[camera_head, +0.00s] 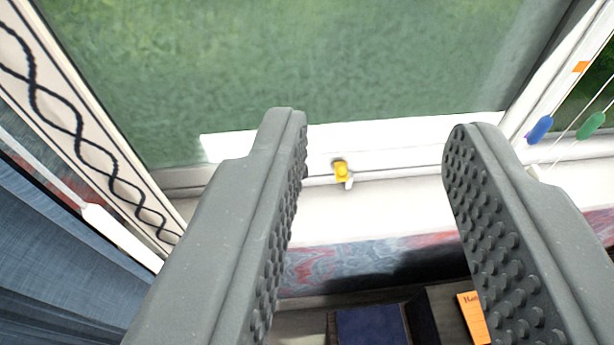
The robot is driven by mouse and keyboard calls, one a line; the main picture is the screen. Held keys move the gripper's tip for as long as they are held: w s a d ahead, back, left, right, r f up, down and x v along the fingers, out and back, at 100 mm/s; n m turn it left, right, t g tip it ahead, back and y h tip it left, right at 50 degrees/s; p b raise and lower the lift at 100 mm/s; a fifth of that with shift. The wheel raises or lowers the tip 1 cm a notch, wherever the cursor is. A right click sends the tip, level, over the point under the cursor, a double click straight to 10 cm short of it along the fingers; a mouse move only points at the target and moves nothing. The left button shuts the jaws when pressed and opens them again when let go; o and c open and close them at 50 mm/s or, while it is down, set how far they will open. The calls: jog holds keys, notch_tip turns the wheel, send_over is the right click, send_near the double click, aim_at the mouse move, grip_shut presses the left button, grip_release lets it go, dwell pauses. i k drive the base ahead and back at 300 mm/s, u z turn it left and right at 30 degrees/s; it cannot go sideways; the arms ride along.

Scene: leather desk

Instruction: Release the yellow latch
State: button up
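The yellow latch (341,169) is a small piece on the white lower frame of the window, with a small white part beside and below it. My gripper (375,120) is open and empty, with its two grey studded fingers spread wide. In the picture the latch lies between the fingers, nearer the left one. The latch looks farther off than the fingertips, and nothing touches it.
The window pane (330,70) shows green behind the white frame. A blue bead (539,129) and a green bead (591,126) hang on cords at right. A blue curtain (60,260) is at left. Below lie a dark blue box (372,326) and an orange book (473,316).

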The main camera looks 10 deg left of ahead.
aim_at(340, 168)
jog(key=u, duration=3)
jog(key=k, duration=1.3)
jog(key=z, duration=2.2)
jog(key=i, duration=0.5)
